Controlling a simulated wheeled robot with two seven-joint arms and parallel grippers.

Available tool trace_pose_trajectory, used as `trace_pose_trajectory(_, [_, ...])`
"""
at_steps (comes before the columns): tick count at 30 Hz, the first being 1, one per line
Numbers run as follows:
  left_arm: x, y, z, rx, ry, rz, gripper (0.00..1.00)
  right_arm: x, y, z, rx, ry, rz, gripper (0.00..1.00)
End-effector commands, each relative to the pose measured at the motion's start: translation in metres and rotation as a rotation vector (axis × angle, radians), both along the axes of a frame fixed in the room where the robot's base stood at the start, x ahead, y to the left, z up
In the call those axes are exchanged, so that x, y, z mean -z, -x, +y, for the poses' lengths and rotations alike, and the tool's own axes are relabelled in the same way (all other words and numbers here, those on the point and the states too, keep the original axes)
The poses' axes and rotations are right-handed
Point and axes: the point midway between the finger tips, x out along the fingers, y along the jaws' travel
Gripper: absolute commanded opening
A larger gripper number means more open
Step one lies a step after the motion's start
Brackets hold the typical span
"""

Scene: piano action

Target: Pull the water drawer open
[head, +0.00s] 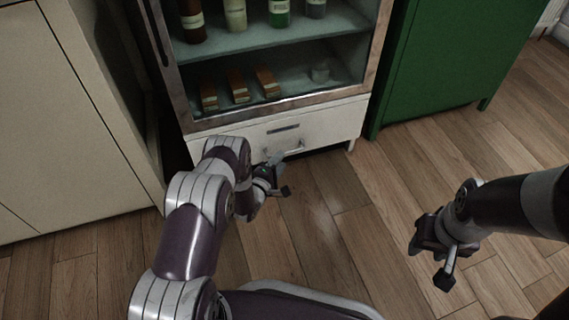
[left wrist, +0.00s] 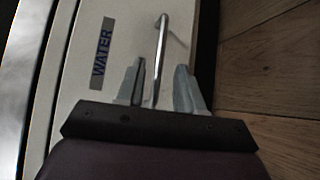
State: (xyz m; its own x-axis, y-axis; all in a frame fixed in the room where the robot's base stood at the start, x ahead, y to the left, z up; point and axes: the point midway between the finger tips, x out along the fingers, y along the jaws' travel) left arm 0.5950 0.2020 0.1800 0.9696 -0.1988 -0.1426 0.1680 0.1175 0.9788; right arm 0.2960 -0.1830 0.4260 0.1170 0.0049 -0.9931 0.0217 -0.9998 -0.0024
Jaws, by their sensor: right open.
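The water drawer (head: 335,122) is the white panel under the glass-fronted cabinet, and it looks closed. Its "WATER" label (left wrist: 102,52) reads clearly in the left wrist view. Its metal bar handle (left wrist: 161,50) runs between the two fingers of my left gripper (left wrist: 158,85), with a gap showing on each side. My left gripper is open around the handle; in the head view it (head: 276,176) is just in front of the drawer, and the forearm hides part of the drawer's left side. My right gripper (head: 428,264) is open and empty above the floor at right.
The cabinet (head: 278,101) above the drawer holds several bottles and small boxes on its shelves. A green cabinet (head: 445,65) stands to the right and a beige one (head: 70,120) to the left. The wooden floor (head: 340,215) in front of the drawer is clear.

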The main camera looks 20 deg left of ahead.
Motion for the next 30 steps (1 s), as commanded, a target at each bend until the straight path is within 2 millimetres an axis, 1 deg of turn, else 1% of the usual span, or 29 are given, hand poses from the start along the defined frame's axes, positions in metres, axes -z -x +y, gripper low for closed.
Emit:
trace_pose_trajectory(1, [0.009, -0.011, -0.003, 0.002, -0.001, -0.004, 0.37, 0.015, 0.000, 0.000, 0.000, 0.000, 0.000, 0.43])
trace_pose_trajectory(3, [0.010, -0.023, -0.005, 0.001, 0.000, -0.002, 0.37, 0.022, 0.000, 0.000, 0.000, 0.000, 0.000, 0.43])
trace_pose_trajectory(6, [0.009, -0.035, -0.007, 0.001, -0.001, -0.001, 0.37, 0.028, 0.000, 0.000, 0.000, 0.000, 0.000, 0.43])
trace_pose_trajectory(10, [0.007, -0.041, -0.009, -0.001, 0.000, 0.001, 0.37, 0.029, 0.000, 0.000, 0.000, 0.000, 0.000, 0.43])
trace_pose_trajectory(16, [0.006, -0.041, -0.009, -0.001, -0.001, 0.002, 0.37, 0.028, 0.000, 0.000, 0.000, 0.000, 0.000, 0.43])
trace_pose_trajectory(17, [0.006, -0.041, -0.008, -0.001, -0.001, 0.002, 0.30, 0.028, 0.000, 0.000, 0.000, 0.000, 0.000, 0.43])
trace_pose_trajectory(18, [0.006, -0.041, -0.008, -0.001, -0.001, 0.002, 0.17, 0.028, 0.000, 0.000, 0.000, 0.000, 0.000, 0.43])
trace_pose_trajectory(19, [0.006, -0.041, -0.008, -0.001, -0.001, 0.002, 0.08, 0.028, 0.000, 0.000, 0.000, 0.000, 0.000, 0.43])
trace_pose_trajectory(20, [0.006, -0.041, -0.008, -0.001, -0.001, 0.002, 0.00, 0.028, 0.000, 0.000, 0.000, 0.000, 0.000, 0.43])
trace_pose_trajectory(26, [0.006, -0.041, -0.009, -0.001, -0.001, 0.002, 0.00, 0.028, 0.000, 0.000, 0.000, 0.000, 0.000, 0.43])
trace_pose_trajectory(30, [0.005, -0.036, -0.011, 0.001, -0.002, 0.003, 0.00, 0.023, 0.000, 0.000, 0.000, 0.000, 0.000, 0.43])
